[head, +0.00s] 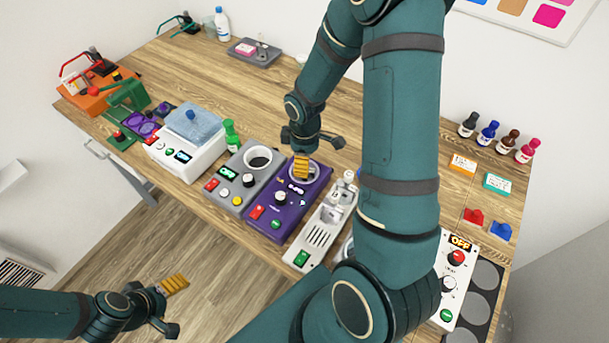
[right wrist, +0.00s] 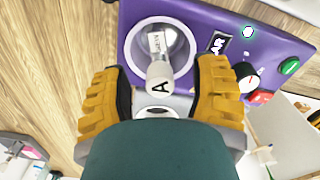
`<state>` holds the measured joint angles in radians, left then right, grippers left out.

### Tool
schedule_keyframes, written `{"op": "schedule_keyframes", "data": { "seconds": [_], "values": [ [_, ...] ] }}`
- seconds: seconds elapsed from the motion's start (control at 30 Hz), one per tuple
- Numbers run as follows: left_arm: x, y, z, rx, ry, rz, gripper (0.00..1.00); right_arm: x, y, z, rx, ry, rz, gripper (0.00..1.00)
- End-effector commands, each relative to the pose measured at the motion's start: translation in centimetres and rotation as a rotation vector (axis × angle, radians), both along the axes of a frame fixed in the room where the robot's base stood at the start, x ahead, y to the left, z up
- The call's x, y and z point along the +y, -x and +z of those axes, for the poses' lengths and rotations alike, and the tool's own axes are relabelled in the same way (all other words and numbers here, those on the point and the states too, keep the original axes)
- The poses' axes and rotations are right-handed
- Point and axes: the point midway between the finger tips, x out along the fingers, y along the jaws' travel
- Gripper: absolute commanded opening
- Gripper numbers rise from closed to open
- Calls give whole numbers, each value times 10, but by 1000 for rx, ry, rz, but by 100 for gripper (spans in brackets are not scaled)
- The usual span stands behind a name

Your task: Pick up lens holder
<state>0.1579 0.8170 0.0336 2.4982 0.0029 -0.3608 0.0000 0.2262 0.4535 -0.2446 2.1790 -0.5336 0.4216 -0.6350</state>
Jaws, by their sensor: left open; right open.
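No object in view is clearly recognisable as a lens holder. My right gripper (head: 300,166) is over the round well of the purple device (head: 264,212). In the right wrist view my right gripper (right wrist: 158,95) is open. A small clear vial (right wrist: 157,46) with a white cap marked "A" lies between and beyond its yellow fingers, over the well of the purple device (right wrist: 203,14). I cannot tell whether the fingers touch it. My left gripper (head: 172,304) is open and empty at the lower left, over the floor, away from the table.
The grey device (head: 245,180) and a white slotted device (head: 321,233) flank the purple one. A grey tray (head: 268,59) lies at the back. My right arm hides much of the table's middle.

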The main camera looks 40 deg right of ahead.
Motion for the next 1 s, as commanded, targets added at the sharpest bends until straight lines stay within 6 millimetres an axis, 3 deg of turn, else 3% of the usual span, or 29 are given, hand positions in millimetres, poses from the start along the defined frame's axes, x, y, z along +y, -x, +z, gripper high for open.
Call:
{"op": "schedule_keyframes", "data": {
  "seconds": [0.03,0.2,0.67,0.77,1.0],
  "values": [
    [0,0,0,0,0,0,75,0,0,0,0,0,0,55],
    [0,0,0,0,0,0,75,0,0,0,0,0,0,0],
    [0,0,0,0,0,0,75,0,0,3,-1,0,0,0],
    [0,0,1,0,0,0,75,0,-1,13,-4,0,-1,0],
    [0,0,4,0,0,-1,75,0,-1,59,-7,1,0,0]
  ]
}}
